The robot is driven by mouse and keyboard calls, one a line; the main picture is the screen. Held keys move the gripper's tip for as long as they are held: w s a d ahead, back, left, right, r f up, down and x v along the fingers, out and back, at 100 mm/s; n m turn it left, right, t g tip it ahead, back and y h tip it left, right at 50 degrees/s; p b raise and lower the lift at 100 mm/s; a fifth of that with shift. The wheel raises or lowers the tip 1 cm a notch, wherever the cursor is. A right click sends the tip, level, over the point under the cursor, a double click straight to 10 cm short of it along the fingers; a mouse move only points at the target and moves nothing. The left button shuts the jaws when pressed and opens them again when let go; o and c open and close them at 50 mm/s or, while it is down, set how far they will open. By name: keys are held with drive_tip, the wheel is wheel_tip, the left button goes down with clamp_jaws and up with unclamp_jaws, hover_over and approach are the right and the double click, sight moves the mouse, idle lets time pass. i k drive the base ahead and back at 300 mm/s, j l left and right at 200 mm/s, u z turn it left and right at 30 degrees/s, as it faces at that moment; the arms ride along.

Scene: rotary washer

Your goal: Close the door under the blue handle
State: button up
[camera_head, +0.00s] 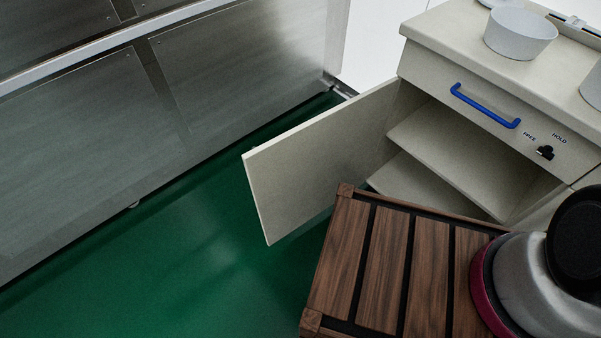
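The cabinet door (318,160) below the blue handle (484,106) stands wide open. It is a pale grey-beige panel, hinged at the left side of the cabinet and swung out to the left over the floor. The blue handle is a bar on the drawer-like front panel (437,67) above the opening. The open cabinet shows a shelf (465,160) and a lower board. My gripper is not in view. A rounded grey, black and dark red part at the lower right appears to be my arm.
A slatted brown wooden platform (385,268) is in front of the cabinet, close to the door. A black knob (545,153) marked FREE and HOLD is right of the handle. A white bowl (520,33) stands on the counter. Green floor (170,260) is clear at left, beside steel panels (235,75).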

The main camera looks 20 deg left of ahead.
sight(294, 177)
drive_tip(key=k+j+z, duration=0.15)
drive_tip(key=j, duration=0.3)
drive_tip(key=k+j+z, duration=0.15)
drive_tip(key=j, duration=0.3)
drive_tip(key=k+j+z, duration=0.15)
drive_tip(key=j, duration=0.25)
drive_tip(key=k+j+z, duration=0.1)
drive_tip(key=j, duration=0.3)
drive_tip(key=k+j+z, duration=0.15)
drive_tip(key=j, duration=0.25)
drive_tip(key=k+j+z, duration=0.15)
drive_tip(key=j+z, duration=0.15)
drive_tip(key=j, duration=0.25)
drive_tip(key=k+j+z, duration=0.1)
drive_tip(key=j, duration=0.3)
drive_tip(key=k+j+z, duration=0.15)
drive_tip(key=j, duration=0.25)
drive_tip(key=k+j+z, duration=0.15)
drive_tip(key=j, duration=0.25)
drive_tip(key=i+j, duration=0.1)
drive_tip(key=j, duration=0.25)
drive_tip(key=i+j+z, duration=0.1)
drive_tip(key=j, duration=0.65)
drive_tip(key=j+z, duration=0.15)
drive_tip(key=k, duration=0.05)
